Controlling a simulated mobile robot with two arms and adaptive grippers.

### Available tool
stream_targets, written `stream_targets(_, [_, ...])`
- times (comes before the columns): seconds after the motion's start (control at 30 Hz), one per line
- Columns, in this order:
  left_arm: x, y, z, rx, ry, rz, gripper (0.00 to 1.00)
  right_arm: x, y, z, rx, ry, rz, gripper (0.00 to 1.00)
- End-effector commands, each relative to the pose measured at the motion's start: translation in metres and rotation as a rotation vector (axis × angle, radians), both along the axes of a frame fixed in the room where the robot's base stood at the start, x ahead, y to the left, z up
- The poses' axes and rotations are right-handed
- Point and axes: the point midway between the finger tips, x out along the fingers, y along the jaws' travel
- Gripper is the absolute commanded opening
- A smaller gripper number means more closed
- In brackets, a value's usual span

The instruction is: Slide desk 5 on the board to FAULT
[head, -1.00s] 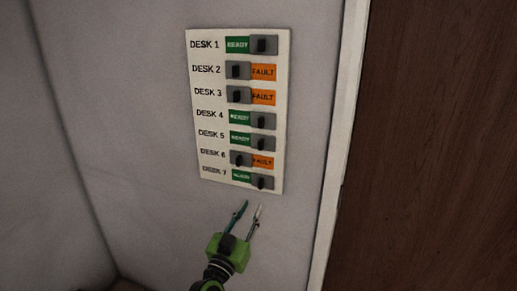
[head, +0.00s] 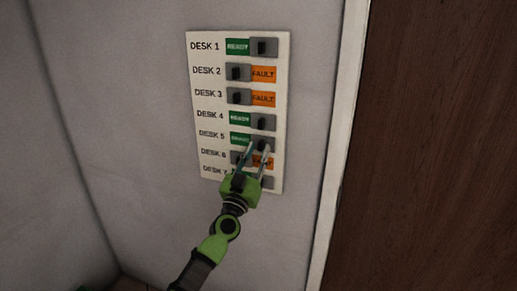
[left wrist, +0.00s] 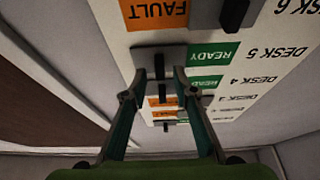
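The white board (head: 208,104) hangs on the wall with a column of labelled sliders, DESK 1 to DESK 7. The desk 5 slider (head: 262,143) is at the right end of its track, with green READY showing on its left. My left gripper (head: 258,146) is in front of the lower rows, its fingertips at the desk 5 slider. In the left wrist view the board appears upside down, and the dark desk 5 knob (left wrist: 159,66) stands between the spread fingertips (left wrist: 159,74). I cannot tell whether either finger touches it. My right gripper is not in view.
The desk 4 slider (head: 263,121) sits just above, also showing READY. Desk 6 shows orange FAULT (head: 264,162), partly hidden by my gripper, as is desk 7. A white frame edge (head: 340,145) and brown wood panel (head: 430,140) stand to the right. The wall left of the board is bare.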

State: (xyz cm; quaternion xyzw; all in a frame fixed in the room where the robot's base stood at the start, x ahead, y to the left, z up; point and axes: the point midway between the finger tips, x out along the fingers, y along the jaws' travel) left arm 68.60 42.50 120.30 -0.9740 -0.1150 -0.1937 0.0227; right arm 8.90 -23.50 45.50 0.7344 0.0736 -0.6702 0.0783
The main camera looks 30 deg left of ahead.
Motion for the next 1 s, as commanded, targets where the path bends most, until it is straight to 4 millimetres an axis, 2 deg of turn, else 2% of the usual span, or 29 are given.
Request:
stream_targets(0.13, [0.01, 0.003, 0.004, 0.001, 0.0, 0.0, 0.26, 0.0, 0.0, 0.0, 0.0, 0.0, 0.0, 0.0])
stream_targets(0.43, [0.011, 0.003, 0.004, 0.0, 0.001, 0.001, 0.26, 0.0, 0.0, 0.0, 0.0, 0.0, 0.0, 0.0])
stream_targets(0.47, [0.011, 0.003, 0.005, 0.0, 0.001, 0.001, 0.21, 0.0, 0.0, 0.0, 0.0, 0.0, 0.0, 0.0])
stream_targets(0.53, [0.011, 0.003, 0.005, 0.0, 0.001, 0.001, 0.03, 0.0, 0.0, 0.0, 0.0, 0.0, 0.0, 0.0])
stream_targets(0.57, [0.011, 0.003, 0.005, 0.0, 0.001, 0.001, 0.0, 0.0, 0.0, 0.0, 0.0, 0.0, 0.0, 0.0])
stream_targets(0.77, [0.011, 0.005, 0.004, 0.001, 0.0, 0.001, 0.0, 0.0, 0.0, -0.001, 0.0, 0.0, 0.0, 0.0])
stream_targets(0.87, [0.008, 0.019, 0.002, 0.005, 0.0, 0.004, 0.0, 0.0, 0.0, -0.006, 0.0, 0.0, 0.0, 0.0])
stream_targets(1.0, [0.0, 0.05, 0.001, 0.008, 0.001, 0.004, 0.0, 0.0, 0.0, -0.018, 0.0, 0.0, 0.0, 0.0])
